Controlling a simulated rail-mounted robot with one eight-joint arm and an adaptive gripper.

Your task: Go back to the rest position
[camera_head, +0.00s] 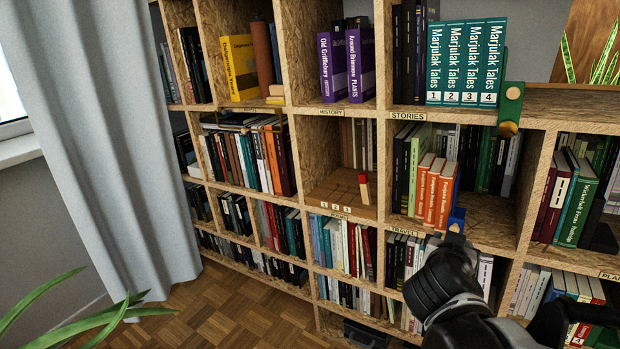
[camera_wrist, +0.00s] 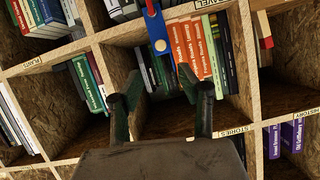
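In the wrist view, which shows the shelves upside down, my gripper (camera_wrist: 157,94) has its two dark fingers spread wide with nothing between them. They are in front of the bookcase, near the compartment with the orange books (camera_wrist: 196,48). In the head view, a dark part of my arm (camera_head: 440,282) is at the lower right, in front of the shelves. I cannot make out the fingertips there. The orange books (camera_head: 436,190) stand in the compartment under the STORIES label, beside a blue bookend (camera_head: 457,218).
The OSB bookcase (camera_head: 382,113) fills most of the view. Marjulak Tales books (camera_head: 467,62) stand on an upper shelf beside a green bookend (camera_head: 510,108). A red bookend (camera_head: 364,188) stands in a fairly empty compartment. A curtain (camera_head: 110,130) hangs left; parquet floor (camera_head: 240,322) is clear.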

